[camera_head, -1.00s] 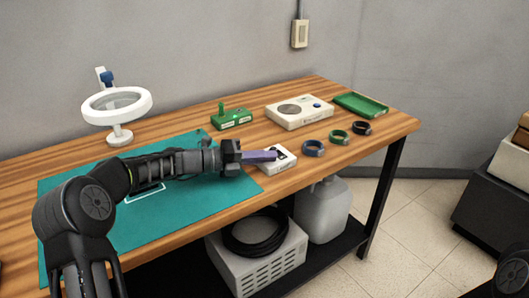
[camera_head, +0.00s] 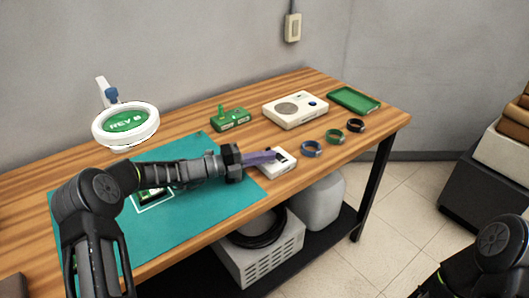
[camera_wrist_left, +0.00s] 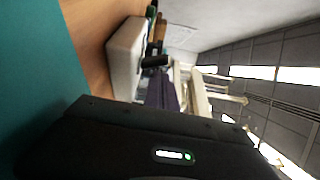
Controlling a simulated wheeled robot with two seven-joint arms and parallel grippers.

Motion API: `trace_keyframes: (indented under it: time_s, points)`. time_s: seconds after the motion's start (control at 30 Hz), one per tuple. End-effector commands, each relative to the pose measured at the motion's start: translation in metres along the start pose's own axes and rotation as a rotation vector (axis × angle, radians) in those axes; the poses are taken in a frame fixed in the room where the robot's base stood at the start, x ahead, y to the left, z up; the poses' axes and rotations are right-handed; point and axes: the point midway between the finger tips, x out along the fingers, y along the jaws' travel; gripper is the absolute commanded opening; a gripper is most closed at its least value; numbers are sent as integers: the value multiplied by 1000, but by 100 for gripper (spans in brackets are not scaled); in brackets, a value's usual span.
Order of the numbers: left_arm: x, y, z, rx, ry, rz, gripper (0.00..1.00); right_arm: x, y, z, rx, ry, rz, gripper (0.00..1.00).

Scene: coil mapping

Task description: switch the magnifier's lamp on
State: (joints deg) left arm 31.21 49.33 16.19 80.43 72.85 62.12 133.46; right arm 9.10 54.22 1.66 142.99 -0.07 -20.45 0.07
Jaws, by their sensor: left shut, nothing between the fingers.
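The magnifier (camera_head: 126,124) is a white ring with a lens, at the back left of the table. Green with white lettering like "REV 8" shows in its lens. I cannot tell for sure whether its ring is lit. A small white box with a dark top (camera_head: 284,166) sits at the mat's right edge. My left gripper (camera_head: 276,156) is shut and empty; its purple fingers reach over this box, and I cannot tell whether they touch it. The fingers also show in the left wrist view (camera_wrist_left: 161,94). My right gripper is out of view.
A teal mat (camera_head: 215,205) lies under my left arm, with a partly hidden board (camera_head: 152,196) on it. Behind stand a green block (camera_head: 230,119), a white device (camera_head: 296,110) and a green tray (camera_head: 354,100).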

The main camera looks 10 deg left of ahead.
Motion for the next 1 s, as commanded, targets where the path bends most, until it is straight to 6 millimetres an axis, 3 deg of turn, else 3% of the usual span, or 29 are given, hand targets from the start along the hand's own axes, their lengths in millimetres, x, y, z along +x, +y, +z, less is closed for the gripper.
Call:
trace_keyframes:
  time_s: [0.27, 0.7, 1.0]
  points:
    - [-14, 1, 1, 2, -2, 2, 0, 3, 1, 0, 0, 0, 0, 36]
    - [-74, 0, 0, 1, 0, 0, 0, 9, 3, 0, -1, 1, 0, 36]
    - [-78, 0, 0, 0, 0, 0, 0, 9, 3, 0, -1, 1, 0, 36]
